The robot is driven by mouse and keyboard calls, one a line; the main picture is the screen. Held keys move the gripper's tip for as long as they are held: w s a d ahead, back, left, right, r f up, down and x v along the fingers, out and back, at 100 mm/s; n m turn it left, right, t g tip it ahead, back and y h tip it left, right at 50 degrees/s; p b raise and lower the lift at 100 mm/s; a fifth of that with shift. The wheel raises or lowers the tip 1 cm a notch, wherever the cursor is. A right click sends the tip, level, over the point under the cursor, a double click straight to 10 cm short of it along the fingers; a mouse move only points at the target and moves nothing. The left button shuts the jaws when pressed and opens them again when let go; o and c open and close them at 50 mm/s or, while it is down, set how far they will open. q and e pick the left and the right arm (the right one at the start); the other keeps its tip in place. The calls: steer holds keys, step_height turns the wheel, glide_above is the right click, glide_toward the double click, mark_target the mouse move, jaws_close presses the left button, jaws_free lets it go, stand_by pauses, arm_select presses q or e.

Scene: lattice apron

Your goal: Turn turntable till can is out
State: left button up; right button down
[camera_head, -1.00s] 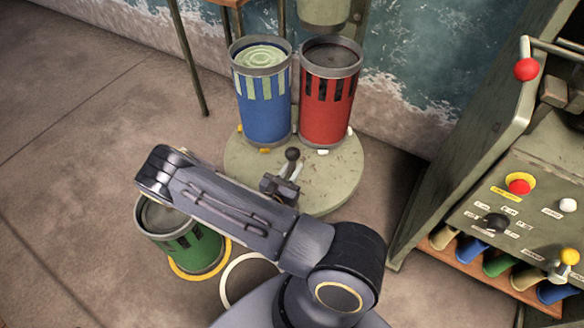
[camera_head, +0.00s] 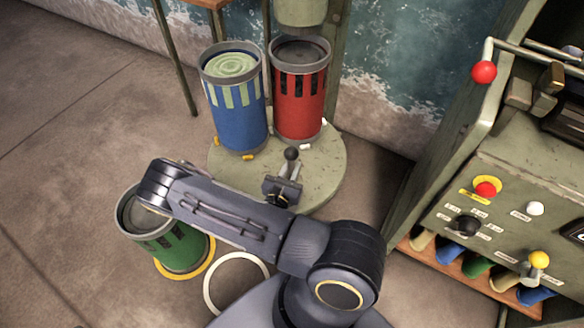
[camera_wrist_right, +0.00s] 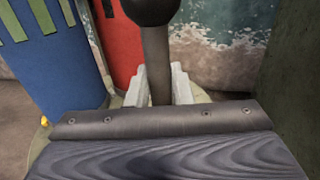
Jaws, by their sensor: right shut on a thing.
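The round grey-green turntable (camera_head: 322,190) stands on the floor. A blue can (camera_head: 238,118) with a pale, ringed top is on its left side. A red can (camera_head: 299,101) with a dark top is at its back, under a grey cylinder (camera_head: 301,12). A handle with a black knob (camera_head: 291,154) rises at the turntable's near side. My right gripper (camera_head: 287,180) is shut on the handle's shaft below the knob. The wrist view shows the two pale fingers (camera_wrist_right: 159,88) on either side of the shaft (camera_wrist_right: 155,62). My left gripper is out of view.
A control cabinet (camera_head: 430,205) with knobs and a red-balled lever (camera_head: 484,72) stands at the right. The left floor is clear.

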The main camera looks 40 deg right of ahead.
steer(key=shift+s+d, duration=0.15)
steer(key=shift+d, duration=0.1)
steer(key=c, duration=1.3)
jaws_free()
steer(key=shift+d, duration=0.1)
steer(key=shift+c, duration=0.2)
steer(key=shift+a, duration=0.3)
steer(key=v, duration=0.7)
steer(key=shift+s+p, duration=0.15)
steer(key=shift+p, duration=0.25)
steer(key=shift+a, duration=0.1)
